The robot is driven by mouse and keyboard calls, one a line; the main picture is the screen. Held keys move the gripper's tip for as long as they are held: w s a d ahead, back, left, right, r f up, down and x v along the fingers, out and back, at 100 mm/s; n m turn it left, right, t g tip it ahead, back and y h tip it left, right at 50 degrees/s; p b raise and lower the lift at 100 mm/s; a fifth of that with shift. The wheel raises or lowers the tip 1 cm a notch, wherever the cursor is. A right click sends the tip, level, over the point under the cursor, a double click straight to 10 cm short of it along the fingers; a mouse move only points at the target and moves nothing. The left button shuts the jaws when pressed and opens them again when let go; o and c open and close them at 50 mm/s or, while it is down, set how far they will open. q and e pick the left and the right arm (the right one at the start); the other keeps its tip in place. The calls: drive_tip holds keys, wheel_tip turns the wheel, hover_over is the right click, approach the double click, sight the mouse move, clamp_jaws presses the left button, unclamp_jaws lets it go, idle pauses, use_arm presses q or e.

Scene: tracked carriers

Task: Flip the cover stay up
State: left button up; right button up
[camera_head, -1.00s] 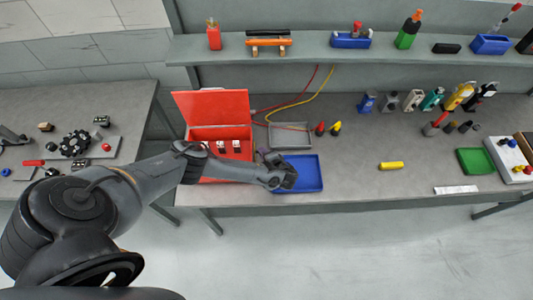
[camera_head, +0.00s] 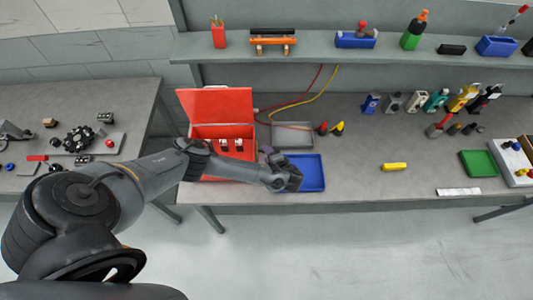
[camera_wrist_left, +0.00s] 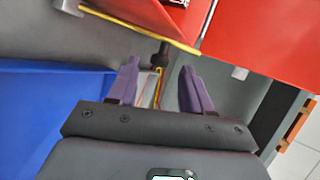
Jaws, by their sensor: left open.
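The red box (camera_head: 222,166) stands open on the bench with its red cover (camera_head: 216,105) raised at the back. The box (camera_wrist_left: 157,14) and cover (camera_wrist_left: 268,40) also show in the left wrist view. There a thin yellow bar (camera_wrist_left: 125,23) runs along the box's edge, with a black knob (camera_wrist_left: 160,57) close by; this may be the cover stay, but I cannot tell for sure. My left gripper (camera_head: 276,158) is beside the box's right side, over the blue tray. Its purple fingers (camera_wrist_left: 158,68) are open and point toward the knob, apparently not holding it.
The blue tray (camera_head: 314,174) lies right of the box, with a grey tray (camera_head: 292,136) behind it. Red and yellow plugs on cables (camera_head: 337,129) lie further right.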

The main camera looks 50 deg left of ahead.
use_arm(q)
drive_tip(key=v, duration=0.8)
drive_tip(key=shift+d+r+b, duration=0.2)
drive_tip(key=shift+d+b, duration=0.15)
